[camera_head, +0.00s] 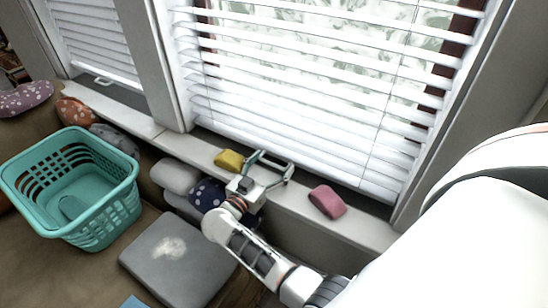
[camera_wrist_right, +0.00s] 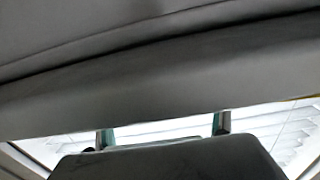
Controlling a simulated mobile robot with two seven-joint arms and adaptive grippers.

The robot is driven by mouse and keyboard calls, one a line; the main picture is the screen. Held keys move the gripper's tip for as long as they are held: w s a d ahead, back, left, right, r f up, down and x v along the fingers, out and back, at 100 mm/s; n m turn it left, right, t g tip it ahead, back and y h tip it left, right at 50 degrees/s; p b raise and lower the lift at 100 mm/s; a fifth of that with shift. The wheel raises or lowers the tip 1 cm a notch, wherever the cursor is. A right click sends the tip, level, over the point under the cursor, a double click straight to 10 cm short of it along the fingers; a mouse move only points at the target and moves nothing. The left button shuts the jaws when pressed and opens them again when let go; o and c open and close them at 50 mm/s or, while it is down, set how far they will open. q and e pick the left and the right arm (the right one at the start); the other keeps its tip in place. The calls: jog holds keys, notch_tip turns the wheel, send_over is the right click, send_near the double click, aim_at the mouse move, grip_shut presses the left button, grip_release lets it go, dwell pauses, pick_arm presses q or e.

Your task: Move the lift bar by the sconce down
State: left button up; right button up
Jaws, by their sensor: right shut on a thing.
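My right gripper (camera_head: 275,163) reaches over the sill to the bottom edge of the large white blind (camera_head: 300,85). Its fingers stand well apart and are closed on a pale thin bar (camera_head: 278,157), which looks like the blind's lift bar. The bar is small and partly hidden by the fingers. In the right wrist view the two fingertips (camera_wrist_right: 165,130) show in front of the bright slats, under a broad grey surface; the bar is not clear there. A similar pale handle (camera_head: 103,81) is at the bottom of the left blind. No sconce shows. My left gripper is out of view.
A teal basket (camera_head: 115,215), cushions (camera_head: 175,176) and a grey flat pad (camera_head: 172,262) are at lower left.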

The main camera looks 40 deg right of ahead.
jog(key=shift+s+f, duration=0.15)
jog(key=shift+f, duration=0.75)
jog(key=o, duration=1.3)
